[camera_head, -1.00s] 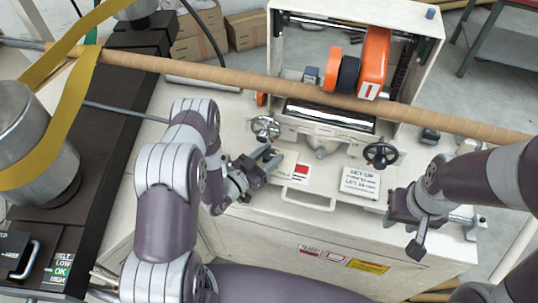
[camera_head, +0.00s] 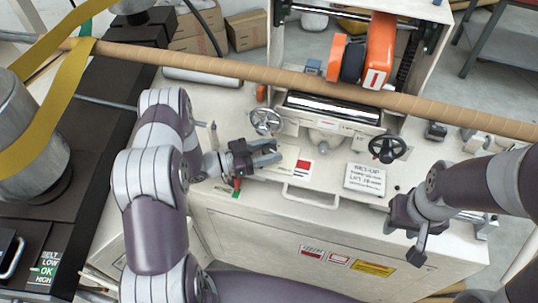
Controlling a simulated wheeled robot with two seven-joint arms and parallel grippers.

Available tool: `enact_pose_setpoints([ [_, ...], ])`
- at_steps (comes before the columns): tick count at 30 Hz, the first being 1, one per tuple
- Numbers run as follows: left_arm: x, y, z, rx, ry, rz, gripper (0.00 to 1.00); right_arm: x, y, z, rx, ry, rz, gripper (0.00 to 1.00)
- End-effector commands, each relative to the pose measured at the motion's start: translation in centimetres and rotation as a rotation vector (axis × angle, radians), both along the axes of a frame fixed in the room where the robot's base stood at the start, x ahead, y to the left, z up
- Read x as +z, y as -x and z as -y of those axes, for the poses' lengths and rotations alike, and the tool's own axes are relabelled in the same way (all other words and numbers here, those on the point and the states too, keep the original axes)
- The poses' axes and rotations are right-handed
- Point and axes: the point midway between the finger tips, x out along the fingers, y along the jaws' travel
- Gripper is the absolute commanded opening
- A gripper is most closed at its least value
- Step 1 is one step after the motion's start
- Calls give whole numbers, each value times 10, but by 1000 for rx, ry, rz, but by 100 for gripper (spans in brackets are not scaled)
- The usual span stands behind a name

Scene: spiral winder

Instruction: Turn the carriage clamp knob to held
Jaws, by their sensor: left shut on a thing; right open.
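My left gripper (camera_head: 266,153) is low over the machine's front deck, left of the white plate with a red mark, its fingers pointing right. It is shut on what looks like the clamp knob, which its fingers and body mostly hide. A small red piece (camera_head: 237,183) shows just below the gripper body, above a green mark (camera_head: 235,194) at the deck's front edge. I cannot read the knob's setting. My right gripper (camera_head: 412,232) is open and empty in front of the machine's right front edge, apart from the knob.
A chrome handwheel (camera_head: 265,121) stands just behind my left gripper, and a black handwheel (camera_head: 387,148) stands to the right. A long brown tube (camera_head: 280,78) crosses above the deck. A white printed sign (camera_head: 365,178) and a front handle (camera_head: 310,200) lie between my grippers.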

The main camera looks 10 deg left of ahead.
Motion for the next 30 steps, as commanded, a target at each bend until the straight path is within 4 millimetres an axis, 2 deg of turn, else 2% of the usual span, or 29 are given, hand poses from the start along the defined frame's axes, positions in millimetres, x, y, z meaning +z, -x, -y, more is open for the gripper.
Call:
enact_pose_setpoints([
  [1, -4, -1, -1, -24, -2, 3, 14, -8, 0, 0, 0, 0, 0, 40],
  [9, -2, -1, -1, -140, -1, 1, 14, -21, 0, 0, 0, 0, 0, 40],
  [27, 0, 0, 0, -179, 1, -1, 14, -23, 0, 0, 0, 0, 0, 40],
  [28, 0, 0, 0, -179, 1, -1, 55, -23, 0, 0, 0, 0, 0, 40],
  [29, 0, 0, 0, -179, 1, -1, 64, -23, 0, 0, 0, 0, 0, 40],
  [30, 0, 0, 0, -179, 1, -1, 66, -23, 0, 0, 0, 0, 0, 40],
])
